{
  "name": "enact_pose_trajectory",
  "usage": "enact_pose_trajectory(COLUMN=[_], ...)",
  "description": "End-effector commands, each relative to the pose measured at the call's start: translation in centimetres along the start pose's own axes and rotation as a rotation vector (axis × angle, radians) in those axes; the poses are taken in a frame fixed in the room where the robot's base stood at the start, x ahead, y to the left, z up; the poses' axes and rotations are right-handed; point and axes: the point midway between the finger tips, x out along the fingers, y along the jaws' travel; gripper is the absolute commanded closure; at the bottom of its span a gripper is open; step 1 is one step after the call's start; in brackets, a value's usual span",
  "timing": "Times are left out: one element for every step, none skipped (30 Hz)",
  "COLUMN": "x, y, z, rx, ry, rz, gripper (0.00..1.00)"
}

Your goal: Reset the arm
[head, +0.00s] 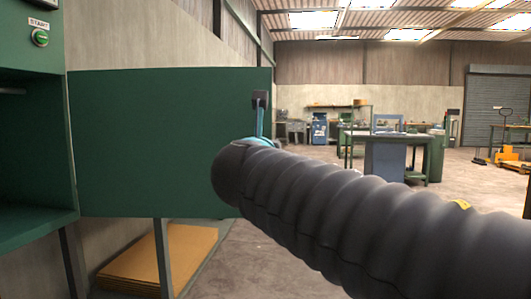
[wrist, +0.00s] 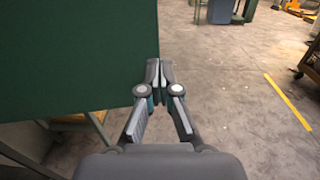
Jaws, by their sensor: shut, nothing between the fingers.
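My gripper (wrist: 159,68) is shut and empty in the wrist view, its fingertips together beside the right edge of a green panel (wrist: 75,60). I cannot tell whether the fingertips touch the panel. In the head view my thick dark arm reaches in from the lower right toward the same green panel (head: 150,140), and my gripper is mostly hidden behind it. The panel looks like an open door of the green cabinet (head: 35,150) at the left.
A start button (head: 40,38) is on the cabinet. Flat brown boards (head: 160,262) lie below the panel. Workbenches (head: 430,155) and an orange pallet jack (head: 508,158) stand far back. A yellow floor line (wrist: 287,102) and a cart (wrist: 310,65) are at right. Open floor lies right of the panel.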

Motion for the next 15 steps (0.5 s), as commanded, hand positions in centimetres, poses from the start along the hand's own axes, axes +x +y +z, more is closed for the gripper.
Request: enact_pose_trajectory(x=[-0.2, -0.2, -0.3, -0.3, -0.3, -0.3, -0.3, -0.3, -0.3, -0.3, -0.5, -1.0, -1.4, -1.9, -2.6], y=[0.0, 0.0, 0.0, 0.0, -0.1, -0.2, -0.2, -0.3, -0.3, -0.3, -0.4, -0.6, -0.9, -1.3, -2.0], z=[-0.1, -0.1, -0.1, -0.1, -0.2, -0.5, -1.0, -1.9, -3.5, -5.0, -6.5, -8.5, -9.9, -11.4, -13.5], rx=[0.012, 0.027, 0.056, 0.086, 0.128, 0.203, 0.271, 0.345, 0.451, 0.534, 0.618, 0.733, 0.820, 0.908, 1.025], ry=[0.001, 0.001, 0.001, 0.002, 0.005, 0.018, 0.035, 0.060, 0.102, 0.139, 0.176, 0.226, 0.260, 0.295, 0.338], rz=[0.001, 0.001, 0.000, -0.002, -0.004, -0.010, -0.016, -0.025, -0.044, -0.062, -0.083, -0.118, -0.150, -0.186, -0.244], gripper=[1.00, 1.00, 1.00, 1.00, 1.00, 1.00, 1.00, 1.00, 1.00, 1.00, 1.00, 1.00, 1.00, 1.00, 1.00])
